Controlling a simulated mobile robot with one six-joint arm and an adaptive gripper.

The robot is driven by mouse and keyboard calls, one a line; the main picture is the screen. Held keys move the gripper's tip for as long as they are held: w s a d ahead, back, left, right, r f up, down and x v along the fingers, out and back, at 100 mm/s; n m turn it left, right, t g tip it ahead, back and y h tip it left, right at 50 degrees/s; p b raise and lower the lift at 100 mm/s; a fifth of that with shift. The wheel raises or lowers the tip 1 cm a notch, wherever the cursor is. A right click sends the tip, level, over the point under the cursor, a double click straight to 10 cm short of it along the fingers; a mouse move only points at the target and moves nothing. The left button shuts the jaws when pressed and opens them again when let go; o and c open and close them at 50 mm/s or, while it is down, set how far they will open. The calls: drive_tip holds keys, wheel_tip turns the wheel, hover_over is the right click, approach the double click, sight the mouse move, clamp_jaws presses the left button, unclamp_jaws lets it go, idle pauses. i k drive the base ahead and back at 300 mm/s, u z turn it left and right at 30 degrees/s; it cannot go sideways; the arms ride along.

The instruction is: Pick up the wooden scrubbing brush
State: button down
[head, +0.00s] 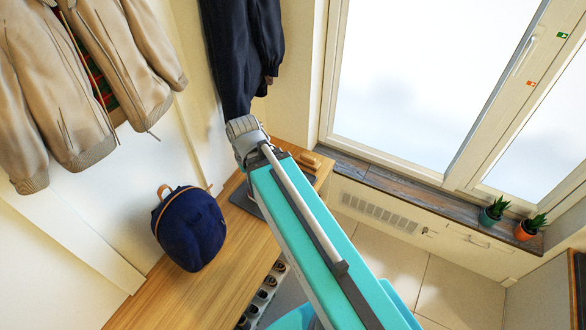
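A small brown wooden object (311,159), which looks like the scrubbing brush, lies on the wooden bench top (197,282) near its far end. It is small in the head view and its bristles cannot be made out. My teal arm reaches from the lower right up over the bench, and its grey wrist end is just left of the wooden object. My gripper's fingers are hidden behind the arm, so their opening and any contact cannot be seen.
A dark blue backpack (188,229) stands on the bench left of my arm. A dark flat item (240,200) lies partly under the arm. Beige jackets (75,75) and a dark garment (240,45) hang above. Potted plants (492,212) (530,229) stand on the windowsill (405,188). Shoes (262,294) sit below.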

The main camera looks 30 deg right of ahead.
sight(302, 159)
drive_tip(key=k, duration=0.5)
drive_tip(key=z, duration=0.8)
drive_tip(key=i, duration=0.8)
drive_tip(key=u, duration=0.1)
